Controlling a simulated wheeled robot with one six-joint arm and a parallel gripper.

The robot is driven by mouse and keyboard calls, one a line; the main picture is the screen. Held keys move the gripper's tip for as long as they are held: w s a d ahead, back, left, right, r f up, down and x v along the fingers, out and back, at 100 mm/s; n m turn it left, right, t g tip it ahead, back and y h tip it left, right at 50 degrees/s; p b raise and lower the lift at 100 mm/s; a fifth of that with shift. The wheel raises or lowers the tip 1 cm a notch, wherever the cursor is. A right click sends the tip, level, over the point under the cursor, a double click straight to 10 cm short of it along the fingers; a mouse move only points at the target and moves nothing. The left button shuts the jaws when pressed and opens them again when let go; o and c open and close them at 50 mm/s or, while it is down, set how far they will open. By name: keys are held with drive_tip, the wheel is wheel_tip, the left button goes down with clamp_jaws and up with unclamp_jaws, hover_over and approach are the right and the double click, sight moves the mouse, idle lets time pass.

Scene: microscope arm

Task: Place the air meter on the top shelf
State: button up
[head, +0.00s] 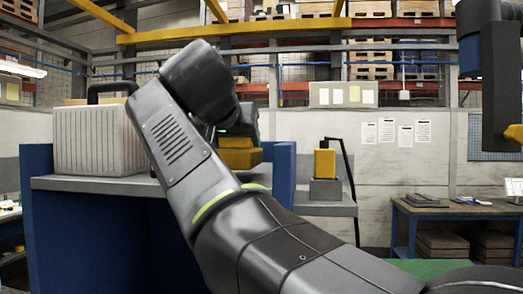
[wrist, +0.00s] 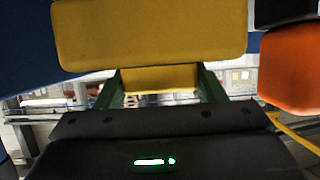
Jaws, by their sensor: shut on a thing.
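A yellow device, which I take to be the air meter (head: 240,158), hangs under my gripper (head: 237,138) in the head view, partly behind my arm. It has a wide block and a narrower part. In the wrist view the narrow part sits between the green fingers of my gripper (wrist: 160,80), which are shut on it; the wide block (wrist: 150,35) fills the top. A grey shelf top (head: 75,183) with blue side panels stands at left. The device appears over or near its right end; I cannot tell whether it touches.
A ribbed white case (head: 95,140) with a black handle stands on the shelf's left part. Right of the blue panel, another yellow block (head: 324,163) sits on a grey base. An orange object (wrist: 290,82) is close at right in the wrist view. A workbench (head: 450,208) stands at far right.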

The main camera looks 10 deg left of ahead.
drive_tip(key=shift+f, duration=1.05)
drive_tip(key=shift+f, duration=0.2)
drive_tip(key=o, duration=1.2)
drive_tip(key=shift+o, duration=0.2)
drive_tip(key=shift+r, duration=0.1)
drive_tip(key=shift+r, duration=0.15)
drive_tip(key=shift+s, duration=0.25)
drive_tip(key=b+v, duration=0.2)
drive_tip(key=v, duration=0.9)
drive_tip(key=shift+s, duration=0.25)
